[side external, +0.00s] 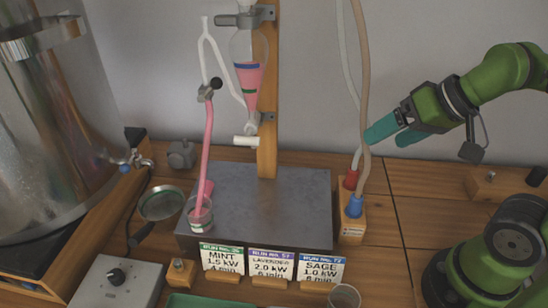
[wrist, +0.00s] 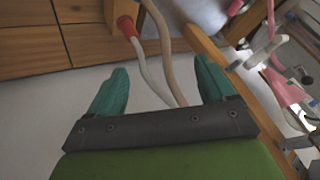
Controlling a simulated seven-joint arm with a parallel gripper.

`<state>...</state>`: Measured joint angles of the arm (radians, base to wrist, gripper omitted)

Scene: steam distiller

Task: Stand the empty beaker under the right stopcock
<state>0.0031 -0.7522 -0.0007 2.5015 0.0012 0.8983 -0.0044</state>
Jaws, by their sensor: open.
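A clear glass beaker (side external: 343,297), which looks empty, stands at the bottom edge of the side view, partly cut off. A second beaker (side external: 200,213) stands at the front left of the grey slab (side external: 290,195), with pink liquid and a pink tube (side external: 207,140) reaching into it. The right stopcock (side external: 248,138), with a white handle, is below the glass funnel holding pink liquid (side external: 249,75). My gripper (side external: 388,131) has teal fingers and is open and empty, in the air right of the hoses. The wrist view also shows its open fingers (wrist: 160,78).
Two hoses (side external: 362,90) rise from a wooden block with red and blue fittings (side external: 352,215), between my gripper and the funnel. Label cards (side external: 270,264) line the slab's front. A large metal vessel (side external: 45,130) stands left. The slab's right part is clear.

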